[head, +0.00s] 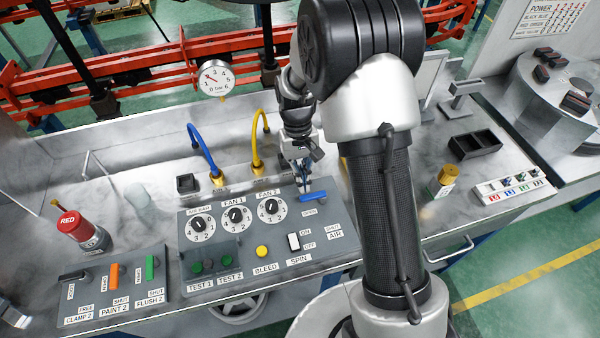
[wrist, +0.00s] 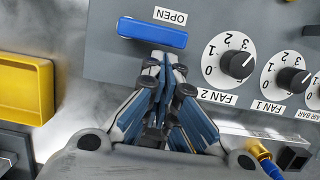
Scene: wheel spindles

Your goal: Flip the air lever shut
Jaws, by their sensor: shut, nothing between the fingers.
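The air lever (head: 313,197) is a blue bar at the upper right of the grey control panel (head: 340,248). It lies crosswise, with an OPEN label close by, and a SHUT label and the word AIR lower right. In the wrist view the lever (wrist: 152,33) is at the top, beside the upside-down OPEN label. My gripper (head: 304,186) is shut and empty, pointing down at the panel just behind the lever. In the wrist view the gripper tips (wrist: 161,58) are close to the lever's long edge; I cannot tell whether they touch it.
Fan dials (head: 270,209), a SPIN switch (head: 294,241) and a yellow BLEED button (head: 262,252) share the panel. Yellow (head: 257,150) and blue (head: 200,150) hoses rise behind it. A pressure gauge (head: 214,80) stands further back. A black bin (head: 475,145) is to the right.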

